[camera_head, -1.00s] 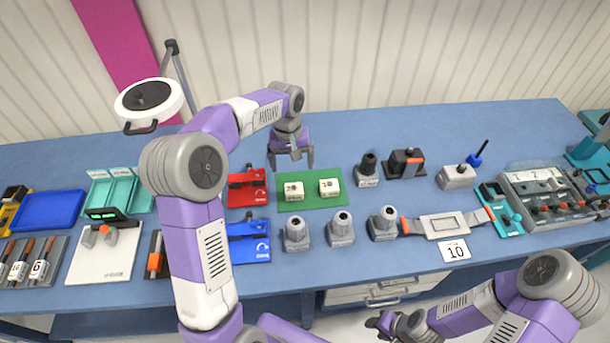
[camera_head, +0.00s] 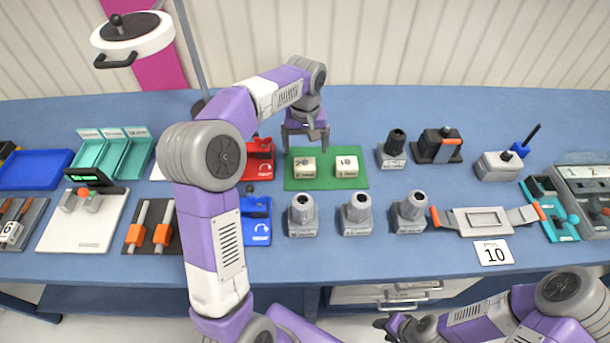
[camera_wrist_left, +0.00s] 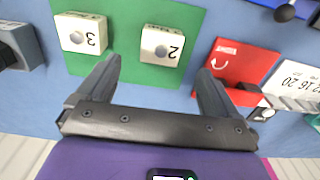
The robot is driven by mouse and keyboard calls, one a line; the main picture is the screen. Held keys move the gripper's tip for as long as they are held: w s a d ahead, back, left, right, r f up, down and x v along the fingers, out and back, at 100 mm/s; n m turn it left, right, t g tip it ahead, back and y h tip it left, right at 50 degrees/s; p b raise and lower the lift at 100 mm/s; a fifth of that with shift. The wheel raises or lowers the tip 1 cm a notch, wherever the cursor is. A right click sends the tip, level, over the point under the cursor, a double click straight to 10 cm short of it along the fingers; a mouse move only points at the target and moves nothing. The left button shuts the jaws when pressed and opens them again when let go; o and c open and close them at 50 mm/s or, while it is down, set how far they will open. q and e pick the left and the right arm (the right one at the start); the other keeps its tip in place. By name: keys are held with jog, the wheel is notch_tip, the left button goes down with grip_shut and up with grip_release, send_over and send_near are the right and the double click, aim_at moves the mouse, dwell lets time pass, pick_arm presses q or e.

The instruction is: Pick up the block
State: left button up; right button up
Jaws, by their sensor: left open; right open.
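Two cream blocks stand apart on a green mat (camera_head: 326,182) in the middle of the table. The left block (camera_head: 304,168) shows as number 2 in the left wrist view (camera_wrist_left: 161,46). My left gripper (camera_head: 305,143) is open and empty above the mat's back edge, behind the left block. In the wrist view its fingers (camera_wrist_left: 159,74) point toward block 2, which lies just beyond and between the tips. My right gripper (camera_head: 388,325) is open, low in front of the table.
A red device (camera_head: 259,160) sits just left of the mat, a blue one (camera_head: 256,222) in front of it. Several grey holders (camera_head: 357,215) line the front. A dark-topped holder (camera_head: 394,150) stands right of the mat. The table behind the mat is clear.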

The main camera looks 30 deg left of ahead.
aim_at(305, 164)
pick_arm(q)
notch_tip(305, 164, down, 8)
jog(key=shift+r+b, duration=0.25)
jog(key=shift+b, duration=1)
jog(key=c, duration=1.2)
jog(key=shift+r, duration=0.1)
jog(key=shift+c, duration=0.2)
